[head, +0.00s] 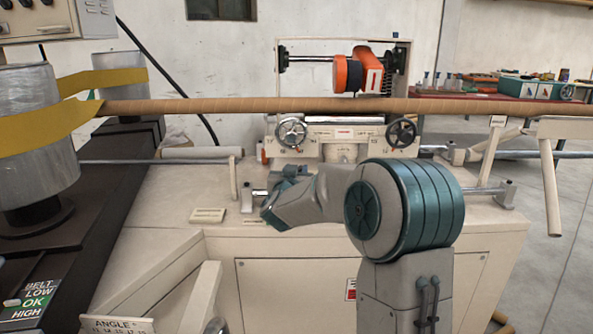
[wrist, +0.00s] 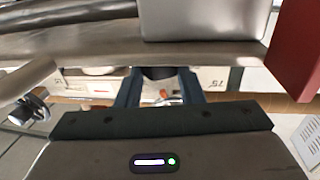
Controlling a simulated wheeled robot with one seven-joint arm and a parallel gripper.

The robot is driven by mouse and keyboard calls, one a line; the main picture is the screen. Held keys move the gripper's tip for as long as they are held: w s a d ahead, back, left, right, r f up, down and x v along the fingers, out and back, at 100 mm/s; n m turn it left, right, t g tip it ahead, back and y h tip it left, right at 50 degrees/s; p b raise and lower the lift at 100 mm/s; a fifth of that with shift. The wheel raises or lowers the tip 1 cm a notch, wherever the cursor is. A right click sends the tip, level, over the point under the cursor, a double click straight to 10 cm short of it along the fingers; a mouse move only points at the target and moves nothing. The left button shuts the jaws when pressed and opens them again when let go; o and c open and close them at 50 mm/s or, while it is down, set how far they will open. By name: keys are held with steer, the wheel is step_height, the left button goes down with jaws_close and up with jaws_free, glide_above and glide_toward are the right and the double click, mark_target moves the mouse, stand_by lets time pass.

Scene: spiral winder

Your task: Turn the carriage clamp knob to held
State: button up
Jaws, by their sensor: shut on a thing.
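My gripper (wrist: 160,98) shows in the wrist view with its two blue-grey fingers pointing away from the camera. They are shut on a dark piece (wrist: 158,73) between their tips, which looks like the carriage clamp knob; its pointer and marks cannot be read. The knob cannot be made out in the head view. The carriage has a bright handwheel (head: 291,132) at left and a dark one (head: 402,133) at right.
A long brown tube (head: 250,106) crosses above the carriage, with a yellow belt (head: 100,80) around it at left. A metal rail (head: 160,161) runs below. In the wrist view, a red block (wrist: 297,50) and a grey metal block (wrist: 203,20) are close to the gripper.

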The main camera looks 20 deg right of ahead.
steer(key=m+g+h+p, duration=0.1)
steer(key=h+p, duration=0.1)
steer(key=a+m+g+h+p, duration=0.1)
steer(key=m+g+h+p, duration=0.1)
steer(key=w+m+g+h+p, duration=0.1)
steer(key=m+h+p, duration=0.1)
steer(key=shift+a+r+g+p, duration=0.15)
steer(key=shift+r+g+p, duration=0.1)
steer(key=shift+g+p, duration=0.15)
steer(key=m+g+h+p, duration=0.2)
steer(key=g, duration=0.1)
steer(key=shift+w+f+p, duration=0.1)
steer(key=shift+p, duration=0.3)
steer(key=shift+w+a+f+m+g+h+p, duration=0.1)
steer(key=shift+m+g+h+p, duration=0.25)
steer(key=shift+m+g+p, duration=0.35)
steer(key=shift+w+f+m+g+h+p, duration=0.1)
steer(key=shift+m+g+h+p, duration=0.35)
steer(key=shift+g, duration=0.45)
steer(key=o, duration=1)
steer(key=v, duration=1.3)
steer(key=shift+a, duration=0.35)
steer(key=shift+r, duration=0.1)
